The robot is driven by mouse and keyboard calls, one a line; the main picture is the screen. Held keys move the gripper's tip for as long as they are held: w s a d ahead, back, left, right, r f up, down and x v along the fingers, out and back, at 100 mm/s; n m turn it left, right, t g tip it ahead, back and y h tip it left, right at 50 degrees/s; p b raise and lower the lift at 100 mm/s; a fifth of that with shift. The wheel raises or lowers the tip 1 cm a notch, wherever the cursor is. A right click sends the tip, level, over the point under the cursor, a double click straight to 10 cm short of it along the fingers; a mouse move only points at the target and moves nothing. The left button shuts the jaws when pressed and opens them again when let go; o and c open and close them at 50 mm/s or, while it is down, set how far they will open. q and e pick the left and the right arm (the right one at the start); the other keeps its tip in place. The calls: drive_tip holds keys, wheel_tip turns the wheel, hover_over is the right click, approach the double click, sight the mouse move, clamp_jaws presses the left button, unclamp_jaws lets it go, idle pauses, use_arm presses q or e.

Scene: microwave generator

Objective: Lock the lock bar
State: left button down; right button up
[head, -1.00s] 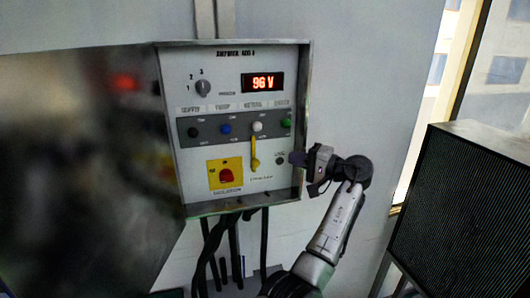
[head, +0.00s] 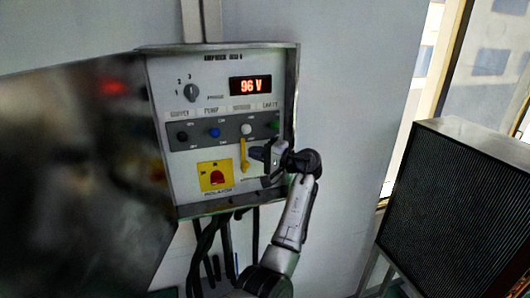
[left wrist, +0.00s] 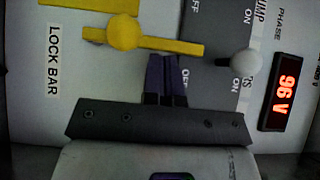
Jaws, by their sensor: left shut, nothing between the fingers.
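The lock bar (head: 243,156) is a narrow yellow bar standing upright on the panel in the head view. In the left wrist view the yellow bar (left wrist: 178,45) lies across the top, with a round yellow boss (left wrist: 125,33) and the label "LOCK BAR" beside it. My left gripper (head: 256,153) is at the bar's right side in the head view. In the left wrist view its shut dark fingers (left wrist: 164,62) end at the bar's edge, with nothing between them; I cannot tell whether they touch it. My right gripper is not in view.
The panel carries a red switch on a yellow plate (head: 215,177), a white knob (head: 246,129), blue knob (head: 214,133), green knob (head: 275,125) and a display reading 96 V (head: 250,85). The open door (head: 90,180) is left; a ribbed dark box (head: 460,200) stands right. Cables hang below.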

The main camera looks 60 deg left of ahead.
use_arm(q)
drive_tip(key=shift+s+a, duration=0.1)
drive_tip(key=shift+a, duration=0.15)
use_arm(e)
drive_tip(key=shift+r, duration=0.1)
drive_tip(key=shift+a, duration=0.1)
use_arm(q)
drive_tip(key=shift+s+a+r+n+t+h+b, duration=0.15)
drive_tip(key=shift+s+n+t+h+b, duration=0.15)
drive_tip(key=shift+s+n+h, duration=0.15)
drive_tip(key=shift+s+a+r+n+t+h+b, duration=0.1)
drive_tip(key=shift+s+r+n+t+h+b, duration=0.05)
drive_tip(key=shift+s+n+t+h, duration=0.25)
drive_tip(key=shift+s+a, duration=0.25)
drive_tip(key=shift+s, duration=0.75)
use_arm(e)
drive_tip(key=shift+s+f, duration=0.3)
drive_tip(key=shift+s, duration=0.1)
use_arm(q)
drive_tip(key=shift+s, duration=0.1)
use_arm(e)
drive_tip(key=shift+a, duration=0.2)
